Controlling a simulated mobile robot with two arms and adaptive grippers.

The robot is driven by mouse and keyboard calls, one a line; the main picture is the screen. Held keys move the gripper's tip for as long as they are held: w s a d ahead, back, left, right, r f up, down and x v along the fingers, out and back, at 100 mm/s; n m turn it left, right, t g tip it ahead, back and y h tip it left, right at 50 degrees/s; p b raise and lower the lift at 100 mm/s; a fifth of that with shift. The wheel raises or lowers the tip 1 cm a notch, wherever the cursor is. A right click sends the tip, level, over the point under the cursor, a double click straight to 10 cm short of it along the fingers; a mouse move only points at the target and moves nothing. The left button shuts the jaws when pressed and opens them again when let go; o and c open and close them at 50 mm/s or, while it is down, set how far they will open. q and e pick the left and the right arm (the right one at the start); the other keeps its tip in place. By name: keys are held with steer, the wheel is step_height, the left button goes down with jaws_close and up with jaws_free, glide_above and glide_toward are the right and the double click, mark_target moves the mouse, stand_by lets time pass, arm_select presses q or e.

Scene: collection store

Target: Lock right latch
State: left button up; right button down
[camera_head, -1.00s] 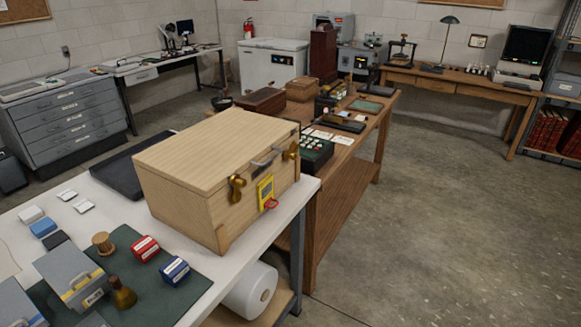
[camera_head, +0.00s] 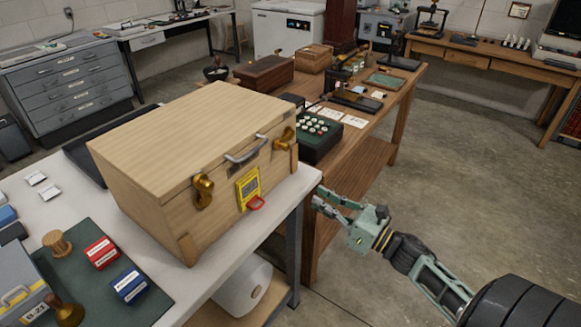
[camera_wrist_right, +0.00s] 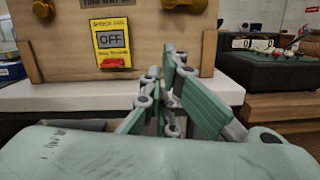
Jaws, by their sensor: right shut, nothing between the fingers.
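A pale wooden case (camera_head: 150,205) with a closed lid stands on the white table. The brass right latch (camera_head: 284,138) is on the right of its front face, just under the lid; it also shows, cut off by the top edge, in the right wrist view (camera_wrist_right: 186,4). The left latch (camera_head: 203,191) is a matching brass piece. My right gripper (camera_head: 318,198) is shut and empty, in front of the case, below and right of the right latch and apart from it. In the right wrist view its fingers (camera_wrist_right: 162,75) point toward the case. My left gripper is out of view.
A yellow tag (camera_head: 248,188) reading OFF, with a red tab, and a metal handle (camera_head: 246,150) sit between the latches. The white table's edge (camera_head: 285,208) lies close to my right gripper. A wooden table with a keyed black device (camera_head: 320,130) stands behind right.

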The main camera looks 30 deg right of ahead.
steer(key=p+x, duration=0.3)
steer(key=x, duration=0.7)
steer(key=shift+w+d+r, duration=0.1)
steer(key=shift+w+r, duration=0.05)
step_height(320, 180, up, 2)
steer(key=shift+w+d+r+p, duration=0.15)
steer(key=shift+r+p, duration=0.05)
steer(key=shift+p, duration=0.75)
steer(key=shift+r+p, duration=0.3)
steer(key=shift+r, duration=0.25)
steer(key=shift+w, duration=0.1)
steer(key=shift+r, duration=0.1)
steer(key=shift+r+m, duration=0.15)
steer(key=shift+m, duration=0.35)
